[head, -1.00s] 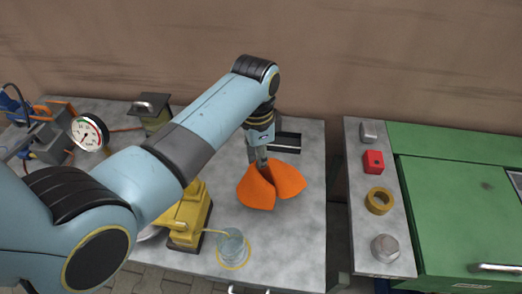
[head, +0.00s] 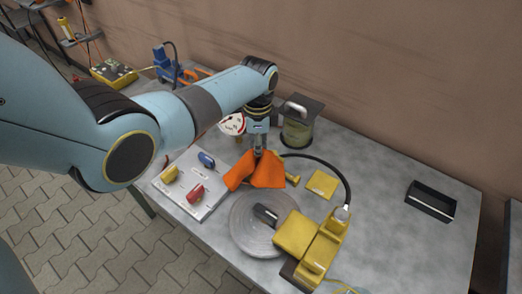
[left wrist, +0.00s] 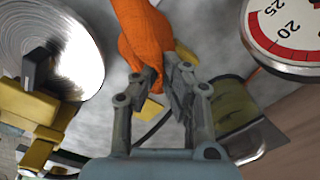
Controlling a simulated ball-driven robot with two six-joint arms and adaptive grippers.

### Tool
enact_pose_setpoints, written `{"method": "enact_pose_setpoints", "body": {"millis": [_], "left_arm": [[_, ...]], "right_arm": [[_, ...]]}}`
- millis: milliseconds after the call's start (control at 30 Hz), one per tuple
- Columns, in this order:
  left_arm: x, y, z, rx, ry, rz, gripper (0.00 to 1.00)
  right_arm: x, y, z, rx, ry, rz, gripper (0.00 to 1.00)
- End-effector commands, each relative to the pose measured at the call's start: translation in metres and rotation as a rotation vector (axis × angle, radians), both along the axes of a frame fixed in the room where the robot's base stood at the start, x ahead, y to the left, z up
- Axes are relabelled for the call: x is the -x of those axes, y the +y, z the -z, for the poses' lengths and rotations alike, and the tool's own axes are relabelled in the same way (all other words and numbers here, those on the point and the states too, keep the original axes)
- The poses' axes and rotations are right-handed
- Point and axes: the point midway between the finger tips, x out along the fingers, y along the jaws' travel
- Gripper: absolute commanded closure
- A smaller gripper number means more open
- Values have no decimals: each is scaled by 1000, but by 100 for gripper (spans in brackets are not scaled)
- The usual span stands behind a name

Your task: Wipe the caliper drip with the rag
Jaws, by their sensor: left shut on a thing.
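My left gripper (head: 258,150) is shut on the orange rag (head: 262,172), which hangs below its fingers. In the left wrist view the rag (left wrist: 143,30) is pinched at the fingertips (left wrist: 165,78). The rag hangs by the far edge of a round grey disc (head: 238,232); I cannot tell whether it touches anything below. The yellow caliper (head: 322,248) stands at the disc's near right side. I cannot make out a drip, and the rag and arm hide part of the bench. My right gripper is out of view.
A white board (head: 208,208) with red, blue and yellow handled pieces lies left of the disc. A dial gauge (head: 232,124) and a lidded jar (head: 297,130) stand behind. A black hose arches to the caliper. The bench (head: 400,240) is clear before the black tray (head: 431,201).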

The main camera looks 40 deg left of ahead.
Motion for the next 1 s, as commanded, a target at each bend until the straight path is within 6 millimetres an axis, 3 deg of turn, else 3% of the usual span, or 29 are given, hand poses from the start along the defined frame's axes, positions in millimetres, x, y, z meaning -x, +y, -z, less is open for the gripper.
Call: {"method": "enact_pose_setpoints", "body": {"millis": [333,700,733,1000], "left_arm": [[-1,0,39,0,-1,-1,100],[-2,-1,83,0,-3,-1,100],[-2,-1,80,0,-3,-1,91],[-2,-1,77,0,-3,-1,56]], "right_arm": [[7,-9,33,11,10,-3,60],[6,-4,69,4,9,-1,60],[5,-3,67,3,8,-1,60],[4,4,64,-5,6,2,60]]}}
